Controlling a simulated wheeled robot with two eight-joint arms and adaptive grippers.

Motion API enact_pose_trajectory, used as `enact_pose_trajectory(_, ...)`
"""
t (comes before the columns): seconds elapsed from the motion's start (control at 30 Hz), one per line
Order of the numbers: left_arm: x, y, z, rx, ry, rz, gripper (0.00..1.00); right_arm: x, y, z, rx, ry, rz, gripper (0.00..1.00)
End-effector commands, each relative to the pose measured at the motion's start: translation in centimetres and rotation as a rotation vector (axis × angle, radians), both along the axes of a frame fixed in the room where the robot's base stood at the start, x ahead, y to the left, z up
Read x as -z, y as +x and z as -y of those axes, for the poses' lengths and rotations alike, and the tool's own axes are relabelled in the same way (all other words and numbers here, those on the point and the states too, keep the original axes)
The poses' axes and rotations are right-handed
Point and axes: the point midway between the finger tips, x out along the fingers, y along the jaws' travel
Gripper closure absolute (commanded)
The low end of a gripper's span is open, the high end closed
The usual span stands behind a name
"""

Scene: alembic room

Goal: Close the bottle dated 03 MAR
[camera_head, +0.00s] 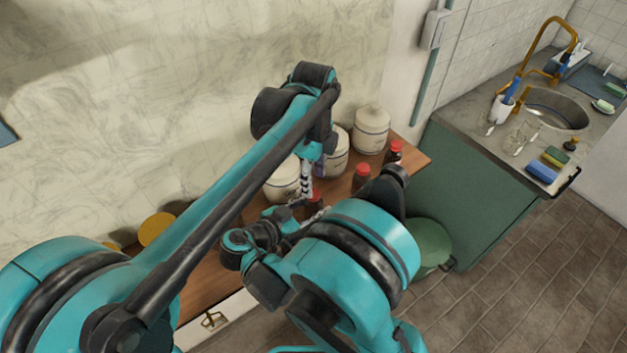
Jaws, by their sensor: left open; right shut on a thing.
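Brown bottles with red caps stand on the wooden top: one at the back right (394,154), one in the middle (361,180), and one nearer bottle (315,203) between my grippers. No date can be read on any of them. My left gripper (307,186) points down, open, right by the top of the nearer bottle; whether it touches the red cap is unclear. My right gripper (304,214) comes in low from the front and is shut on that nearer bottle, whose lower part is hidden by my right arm.
White lidded jars (371,131) line the wall behind the bottles. Round yellow things (157,229) lie at the left of the wooden top (412,160). A green cabinet with a sink (556,108) stands at right, and a green bin (430,242) is on the floor.

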Motion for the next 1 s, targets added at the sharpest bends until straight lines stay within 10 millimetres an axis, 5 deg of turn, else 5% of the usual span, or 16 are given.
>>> enact_pose_trajectory(0.37,-0.3,0.0,0.0,-0.155,0.000,0.000,0.56,0.0,0.0,0.0,0.000,0.000,0.000,1.00)
enact_pose_trajectory(1.0,-3.0,0.0,0.0,-1.609,0.001,0.000,0.56,0.0,0.0,0.0,0.000,0.000,0.000,1.00)
